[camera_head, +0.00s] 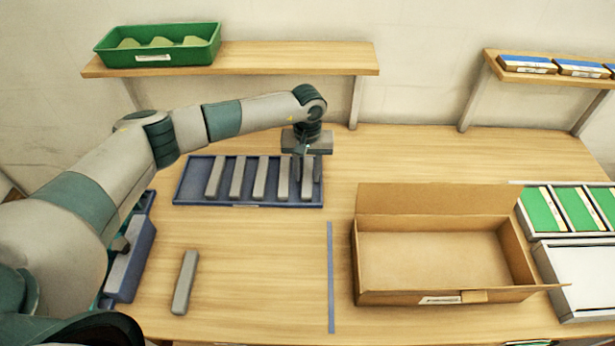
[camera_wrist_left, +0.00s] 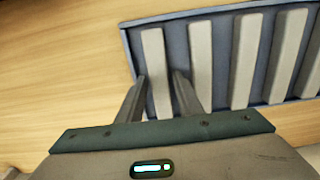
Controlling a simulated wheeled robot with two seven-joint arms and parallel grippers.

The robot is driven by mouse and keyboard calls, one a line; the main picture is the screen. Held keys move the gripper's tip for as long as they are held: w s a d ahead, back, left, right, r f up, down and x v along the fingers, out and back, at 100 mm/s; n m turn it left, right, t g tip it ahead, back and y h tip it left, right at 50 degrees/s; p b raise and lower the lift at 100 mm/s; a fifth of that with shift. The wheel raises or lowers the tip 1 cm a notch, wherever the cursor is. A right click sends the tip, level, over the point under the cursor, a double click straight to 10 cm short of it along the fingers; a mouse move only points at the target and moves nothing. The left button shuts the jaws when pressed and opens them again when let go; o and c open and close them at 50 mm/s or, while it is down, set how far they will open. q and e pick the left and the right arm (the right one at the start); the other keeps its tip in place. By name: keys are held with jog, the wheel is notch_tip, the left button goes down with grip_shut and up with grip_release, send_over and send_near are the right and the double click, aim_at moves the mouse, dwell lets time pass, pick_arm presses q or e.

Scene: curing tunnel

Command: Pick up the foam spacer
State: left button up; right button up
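Several grey bars, which look like the foam spacers, stand in a row in a blue tray (camera_head: 248,204) at the back of the table. My left gripper (camera_head: 307,176) points down over the tray's right end in the head view. In the left wrist view its open fingers (camera_wrist_left: 159,80) lie on either side of the end bar (camera_wrist_left: 153,48). Whether they touch the bar, I cannot tell. Another grey bar (camera_head: 185,282) lies loose on the table at the front left. My right gripper is not in view.
An open cardboard box (camera_head: 430,297) stands right of a blue strip (camera_head: 330,275). A green bin (camera_head: 205,52) with yellowish pieces sits on the back shelf (camera_head: 300,58). Green-topped items (camera_head: 540,213) are at the right. A blue holder (camera_head: 135,262) is partly hidden by my left arm.

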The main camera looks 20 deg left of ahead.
aim_at(308, 175)
pick_arm(q)
jog(key=c, duration=0.8)
jog(key=shift+r, duration=0.1)
jog(key=shift+w+r+b, duration=0.1)
jog(key=shift+r+b, duration=0.35)
jog(key=shift+r, duration=0.05)
notch_tip(308, 175, up, 9)
jog(key=b, duration=0.3)
jog(key=shift+f+b, duration=0.1)
jog(key=shift+b, duration=0.25)
